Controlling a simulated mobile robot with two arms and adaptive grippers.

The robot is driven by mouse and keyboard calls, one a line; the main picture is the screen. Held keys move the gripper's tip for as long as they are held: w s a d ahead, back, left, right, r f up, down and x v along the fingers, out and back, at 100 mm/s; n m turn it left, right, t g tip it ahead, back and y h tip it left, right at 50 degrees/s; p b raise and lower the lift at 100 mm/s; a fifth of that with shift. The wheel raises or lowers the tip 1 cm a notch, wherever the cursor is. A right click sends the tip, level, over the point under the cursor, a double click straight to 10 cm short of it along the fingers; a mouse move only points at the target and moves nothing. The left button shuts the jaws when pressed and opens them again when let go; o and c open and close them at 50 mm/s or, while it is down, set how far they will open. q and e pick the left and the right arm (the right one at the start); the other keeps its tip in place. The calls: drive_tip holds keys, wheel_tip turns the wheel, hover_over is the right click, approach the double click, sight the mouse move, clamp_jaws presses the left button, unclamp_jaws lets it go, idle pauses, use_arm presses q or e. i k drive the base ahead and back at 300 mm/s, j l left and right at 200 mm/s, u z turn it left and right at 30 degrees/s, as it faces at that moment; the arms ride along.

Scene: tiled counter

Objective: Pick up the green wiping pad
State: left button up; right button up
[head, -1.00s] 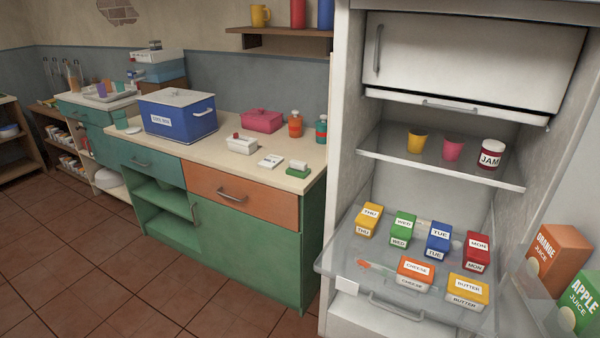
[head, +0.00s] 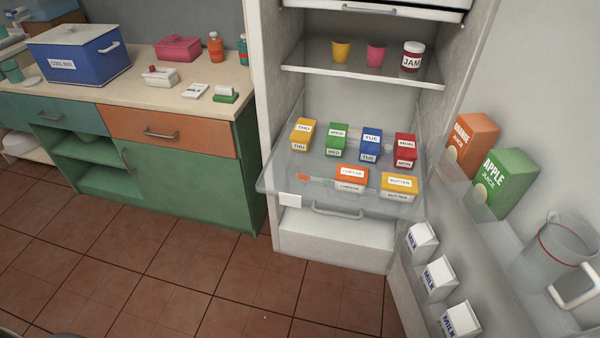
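A small green and white block, which looks like the green wiping pad (head: 225,96), lies on the counter top (head: 185,101) near its right front corner, close to the fridge. Nothing covers it. Neither of my grippers shows in the head view.
A white labelled card (head: 195,90) and a white box with a red knob (head: 161,78) lie left of the pad. A blue cool box (head: 80,55) stands further left. The open fridge has a pulled-out shelf (head: 275,182) of labelled boxes. Its door holds cartons (head: 505,182). The floor (head: 190,260) is clear.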

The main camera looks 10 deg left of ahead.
sight(224, 94)
drive_tip(key=i+j+z, duration=0.15)
drive_tip(key=j, duration=0.3)
drive_tip(key=i+j+z, duration=0.1)
drive_tip(key=j, duration=0.4)
drive_tip(key=i+j+z, duration=0.15)
drive_tip(key=j, duration=0.35)
